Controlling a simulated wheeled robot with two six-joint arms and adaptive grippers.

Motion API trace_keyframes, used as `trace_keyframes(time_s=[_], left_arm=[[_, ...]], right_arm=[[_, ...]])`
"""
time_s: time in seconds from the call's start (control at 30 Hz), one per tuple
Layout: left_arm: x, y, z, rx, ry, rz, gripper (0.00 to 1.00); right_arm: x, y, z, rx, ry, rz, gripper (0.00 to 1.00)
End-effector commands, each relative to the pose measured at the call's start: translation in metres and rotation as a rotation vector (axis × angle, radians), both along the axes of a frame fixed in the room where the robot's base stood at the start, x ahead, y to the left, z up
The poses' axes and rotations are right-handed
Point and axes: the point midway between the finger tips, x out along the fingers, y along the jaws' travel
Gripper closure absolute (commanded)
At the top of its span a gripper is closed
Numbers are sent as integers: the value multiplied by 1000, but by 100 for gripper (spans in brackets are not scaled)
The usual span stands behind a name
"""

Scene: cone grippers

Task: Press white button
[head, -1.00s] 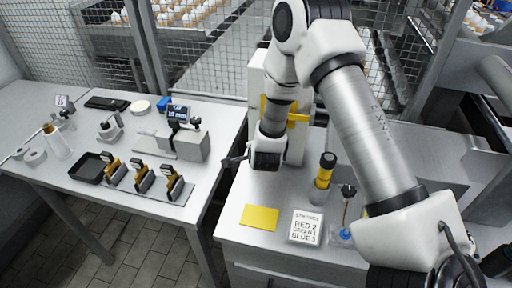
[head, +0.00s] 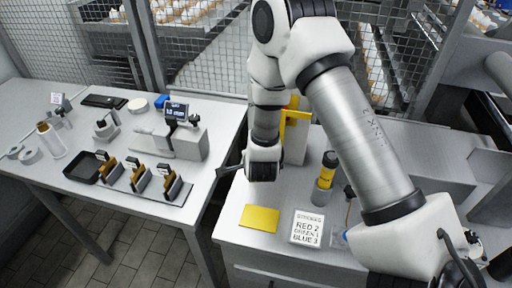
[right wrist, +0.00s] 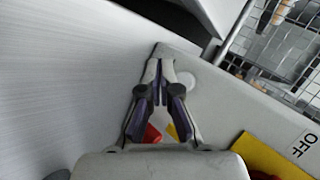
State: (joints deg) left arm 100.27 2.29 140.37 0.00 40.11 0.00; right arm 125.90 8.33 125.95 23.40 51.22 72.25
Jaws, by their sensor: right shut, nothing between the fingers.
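A red part (right wrist: 152,134) and a yellow part (right wrist: 172,131) show partly behind the fingers. I cannot tell whether the fingertips touch the panel. In the head view my right gripper (head: 229,170) points left beside the white box (head: 296,145) with a yellow frame; the button is not visible there. My left gripper is not in view.
An OFF label (right wrist: 305,144) lies beside a yellow area in the wrist view. The left table (head: 120,200) holds several tools. Wire mesh stands behind.

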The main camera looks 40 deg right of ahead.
Motion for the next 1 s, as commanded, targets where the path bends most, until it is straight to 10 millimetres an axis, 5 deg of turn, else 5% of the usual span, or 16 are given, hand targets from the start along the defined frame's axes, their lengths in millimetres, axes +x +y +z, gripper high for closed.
trace_keyframes(time_s=[0.3,1.0], left_arm=[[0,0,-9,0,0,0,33],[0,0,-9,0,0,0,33]], right_arm=[[-18,21,0,-2,0,1,100],[-19,22,1,0,-1,-1,100]])
